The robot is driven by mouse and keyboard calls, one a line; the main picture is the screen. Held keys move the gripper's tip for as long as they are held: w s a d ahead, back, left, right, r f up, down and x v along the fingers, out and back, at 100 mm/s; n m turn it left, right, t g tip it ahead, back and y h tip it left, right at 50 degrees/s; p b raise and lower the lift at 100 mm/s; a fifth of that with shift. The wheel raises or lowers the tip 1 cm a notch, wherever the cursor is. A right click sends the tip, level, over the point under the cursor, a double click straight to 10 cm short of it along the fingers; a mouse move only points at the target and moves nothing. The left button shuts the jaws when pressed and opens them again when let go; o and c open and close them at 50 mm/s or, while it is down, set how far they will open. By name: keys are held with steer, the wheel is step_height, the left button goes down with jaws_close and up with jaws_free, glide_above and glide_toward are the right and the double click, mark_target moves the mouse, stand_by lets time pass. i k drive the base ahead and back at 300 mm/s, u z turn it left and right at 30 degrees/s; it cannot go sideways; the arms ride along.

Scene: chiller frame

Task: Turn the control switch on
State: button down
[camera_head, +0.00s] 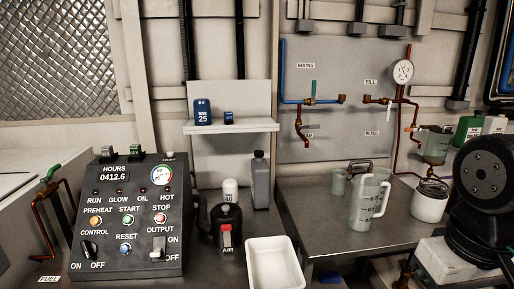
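My gripper is not in view; only a black part of my arm shows at the right edge, far from the panel.
The panel also has preheat, start, stop and reset buttons, an output switch (157,255) and a gauge (161,175). A black air canister (226,238) and a white tray (274,264) stand to its right. A copper pipe (40,225) is at its left. A jug (369,203) stands on the metal bench.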

mark_target(89, 250)
steer(key=u, duration=1.35)
steer(key=k, duration=0.4)
steer(key=u, duration=0.6)
steer(key=i, duration=0.5)
